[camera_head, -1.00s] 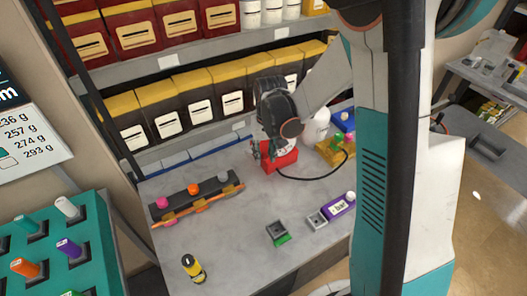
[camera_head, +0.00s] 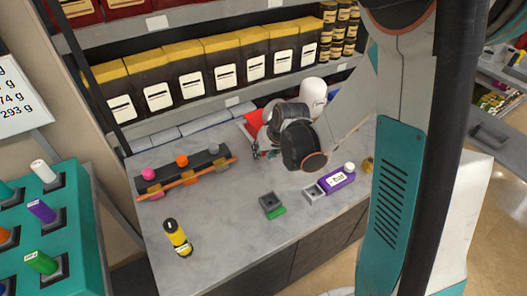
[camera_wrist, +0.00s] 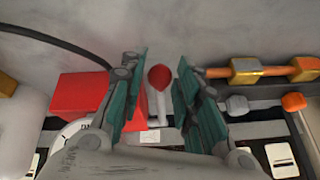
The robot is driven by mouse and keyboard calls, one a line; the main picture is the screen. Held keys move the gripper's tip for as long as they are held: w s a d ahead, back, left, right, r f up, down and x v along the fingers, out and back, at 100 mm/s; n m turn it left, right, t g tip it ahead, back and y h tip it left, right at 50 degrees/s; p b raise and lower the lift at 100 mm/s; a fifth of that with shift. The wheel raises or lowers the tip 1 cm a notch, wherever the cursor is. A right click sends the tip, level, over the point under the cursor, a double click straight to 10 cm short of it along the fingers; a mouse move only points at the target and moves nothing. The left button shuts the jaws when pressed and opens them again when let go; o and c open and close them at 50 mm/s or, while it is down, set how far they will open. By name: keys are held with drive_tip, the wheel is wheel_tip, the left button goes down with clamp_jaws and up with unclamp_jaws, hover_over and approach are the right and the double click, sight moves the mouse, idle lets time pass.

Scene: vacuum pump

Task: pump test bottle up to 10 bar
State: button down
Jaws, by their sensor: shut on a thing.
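A red pump (camera_head: 252,122) with a round dial stands at the back of the grey counter. In the wrist view its red body (camera_wrist: 78,95) is left of my fingers, with the dial partly hidden. A red ball knob (camera_wrist: 160,77) on a pale stem lies between my teal fingers. My gripper (camera_wrist: 162,90) is shut on this knob or its stem; the exact contact is unclear. In the head view my gripper (camera_head: 263,152) is just in front of the pump, largely hidden by my wrist.
A dark rack (camera_head: 182,168) with coloured knobs is left of my gripper. A white bottle (camera_head: 313,92) stands behind. A black hose (camera_wrist: 60,42) crosses the wrist view.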

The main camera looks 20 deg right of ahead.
drive_tip(key=shift+s+f, duration=0.25)
drive_tip(key=shift+f, duration=0.05)
drive_tip(key=c, duration=1.2)
unclamp_jaws()
drive_tip(key=shift+w, duration=0.1)
drive_tip(key=shift+r, duration=0.35)
drive_tip(key=v, duration=1.1)
drive_tip(key=shift+s+r, duration=0.2)
drive_tip(key=shift+s, duration=0.1)
